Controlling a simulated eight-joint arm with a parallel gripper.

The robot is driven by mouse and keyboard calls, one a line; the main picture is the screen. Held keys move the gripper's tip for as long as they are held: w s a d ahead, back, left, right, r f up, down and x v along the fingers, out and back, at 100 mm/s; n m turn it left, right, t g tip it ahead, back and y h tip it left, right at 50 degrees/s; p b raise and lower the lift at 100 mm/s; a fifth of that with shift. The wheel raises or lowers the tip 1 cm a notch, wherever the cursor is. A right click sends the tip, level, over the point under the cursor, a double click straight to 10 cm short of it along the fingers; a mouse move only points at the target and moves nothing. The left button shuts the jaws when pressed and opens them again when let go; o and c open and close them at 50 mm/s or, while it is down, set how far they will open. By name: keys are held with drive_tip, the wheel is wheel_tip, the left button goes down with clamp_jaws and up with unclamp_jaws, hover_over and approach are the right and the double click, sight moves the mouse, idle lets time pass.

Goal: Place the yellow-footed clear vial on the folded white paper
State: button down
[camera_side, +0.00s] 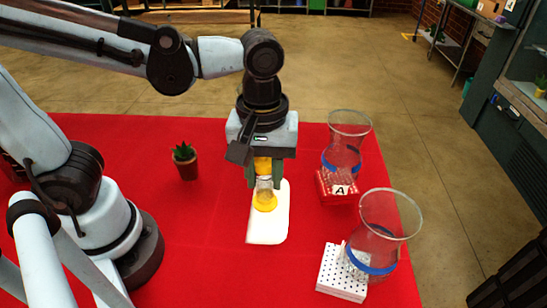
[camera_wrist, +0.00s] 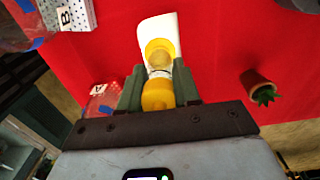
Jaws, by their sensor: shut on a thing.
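The clear vial (camera_side: 264,186) has a yellow foot and a yellow upper part. My gripper (camera_side: 264,180) is shut on it, with the green fingers on either side, and the vial is upright. In the wrist view the vial (camera_wrist: 160,48) sits between the fingers of my gripper (camera_wrist: 158,74), its yellow foot toward the paper. The folded white paper (camera_side: 267,229) lies on the red table under the vial; it also shows in the wrist view (camera_wrist: 155,24). The foot is over the paper, but I cannot tell whether it touches.
A glass vase (camera_side: 348,130) with a blue band stands at a red block labelled A (camera_side: 335,187). Another vase (camera_side: 388,225) stands at a white perforated block (camera_side: 340,273). A small potted plant (camera_side: 186,163) is left of the paper. The red cloth (camera_side: 205,250) front left is clear.

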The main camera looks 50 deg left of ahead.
drive_tip(key=shift+w+a+f, duration=0.6)
drive_tip(key=shift+w+f, duration=0.05)
drive_tip(key=shift+f, duration=0.55)
drive_tip(key=shift+w+a+f, duration=0.6)
drive_tip(key=shift+w+f, duration=0.05)
drive_tip(key=shift+f, duration=0.55)
drive_tip(key=shift+w+a+f, duration=0.6)
drive_tip(key=shift+w+f, duration=0.05)
drive_tip(key=shift+f, duration=0.55)
drive_tip(key=shift+f, duration=0.1)
drive_tip(key=c, duration=0.8)
unclamp_jaws()
wheel_tip(320, 180, up, 12)
drive_tip(key=a+f+m+t, duration=0.3)
drive_tip(key=a+m+t, duration=0.4)
drive_tip(key=a+m, duration=0.1)
drive_tip(key=shift+w+a+f+m, duration=0.15)
drive_tip(key=shift+w+a+m, duration=0.05)
drive_tip(key=shift+a+m, duration=0.25)
